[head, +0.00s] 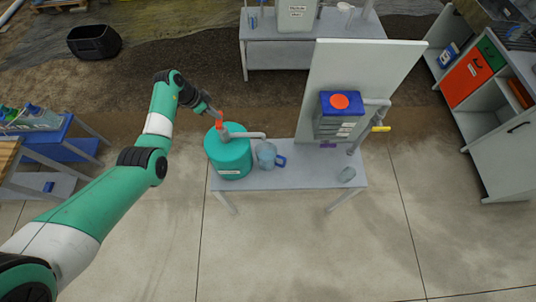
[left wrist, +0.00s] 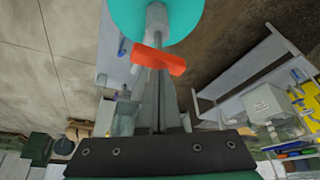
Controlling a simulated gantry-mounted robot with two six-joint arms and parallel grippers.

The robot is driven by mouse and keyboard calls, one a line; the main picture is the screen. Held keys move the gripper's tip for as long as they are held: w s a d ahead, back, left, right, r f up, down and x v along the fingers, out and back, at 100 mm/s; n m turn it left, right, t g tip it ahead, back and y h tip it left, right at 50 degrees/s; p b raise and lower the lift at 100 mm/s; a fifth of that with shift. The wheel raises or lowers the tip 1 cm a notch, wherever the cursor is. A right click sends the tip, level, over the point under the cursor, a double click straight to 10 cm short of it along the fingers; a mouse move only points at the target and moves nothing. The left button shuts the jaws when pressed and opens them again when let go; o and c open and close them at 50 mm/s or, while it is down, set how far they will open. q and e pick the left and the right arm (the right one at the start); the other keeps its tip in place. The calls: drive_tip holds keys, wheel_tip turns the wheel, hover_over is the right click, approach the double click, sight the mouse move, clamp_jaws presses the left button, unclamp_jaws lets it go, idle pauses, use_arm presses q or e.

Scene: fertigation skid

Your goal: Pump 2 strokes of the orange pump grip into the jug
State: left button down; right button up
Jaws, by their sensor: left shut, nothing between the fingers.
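The orange pump grip (head: 219,120) sits on top of the teal drum (head: 229,157), at the left end of a grey bench. A grey spout (head: 248,135) reaches right from the pump. A clear jug (head: 266,153) with a blue handle stands right of the drum, near the spout's end. My left gripper (head: 213,110) is shut and empty, its tips right at the orange grip. In the left wrist view the shut fingertips (left wrist: 159,72) meet or overlap the orange grip (left wrist: 170,62); I cannot tell whether they touch. The teal drum (left wrist: 154,12) shows beyond. My right gripper is out of view.
An upright panel (head: 365,75) with a blue box (head: 342,108) and a yellow-handled pipe (head: 381,128) rises behind. The floor in front is clear.

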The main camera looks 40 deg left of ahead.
sight(217, 120)
use_arm(q)
drive_tip(key=shift+f+b, duration=1.1)
drive_tip(key=shift+f, duration=1.15)
drive_tip(key=shift+r, duration=0.15)
wheel_tip(217, 120, up, 3)
drive_tip(key=p, duration=0.3)
drive_tip(key=shift+p, duration=0.3)
drive_tip(key=shift+r, duration=1.1)
drive_tip(key=shift+f, duration=0.15)
